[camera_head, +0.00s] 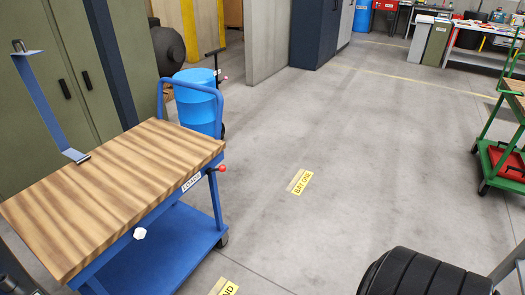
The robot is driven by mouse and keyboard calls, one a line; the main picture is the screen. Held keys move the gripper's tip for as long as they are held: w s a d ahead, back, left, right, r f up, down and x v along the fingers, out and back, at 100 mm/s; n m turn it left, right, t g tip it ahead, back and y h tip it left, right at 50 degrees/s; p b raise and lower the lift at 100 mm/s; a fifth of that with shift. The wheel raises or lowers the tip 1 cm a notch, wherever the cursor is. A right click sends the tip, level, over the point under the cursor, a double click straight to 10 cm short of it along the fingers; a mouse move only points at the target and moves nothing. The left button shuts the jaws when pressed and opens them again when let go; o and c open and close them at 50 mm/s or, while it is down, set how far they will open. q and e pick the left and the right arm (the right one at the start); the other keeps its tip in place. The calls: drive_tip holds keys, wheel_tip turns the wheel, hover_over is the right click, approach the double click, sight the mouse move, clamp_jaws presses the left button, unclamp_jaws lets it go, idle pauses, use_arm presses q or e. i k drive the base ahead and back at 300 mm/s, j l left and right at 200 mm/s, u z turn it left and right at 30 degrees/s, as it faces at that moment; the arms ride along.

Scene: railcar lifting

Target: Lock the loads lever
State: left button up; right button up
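A blue cart (196,240) with a striped wooden top (110,185) stands at the left. A white label (191,183) on its front edge reads LOADS. A lever with a red ball knob (222,168) sticks out at the cart's right corner, just below the top. A white knob-like piece (140,233) shows on the cart's near side. I cannot make out either of my grippers. Dark parts in the bottom left corner are cut off, and I cannot tell what they are.
A blue barrel (198,100) stands behind the cart. A black ribbed tyre-like object (425,273) is at the bottom right. A green cart (497,165) with a red item stands at the right edge. The grey floor between is clear, with a yellow BAY ONE marking (300,182).

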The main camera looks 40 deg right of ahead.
sight(222, 168)
drive_tip(key=z, duration=1.1)
drive_tip(key=i+l, duration=0.2)
drive_tip(key=i, duration=0.25)
drive_tip(key=i+l+z, duration=0.1)
drive_tip(key=i, duration=0.3)
drive_tip(key=i+l, duration=0.2)
drive_tip(key=i, duration=0.25)
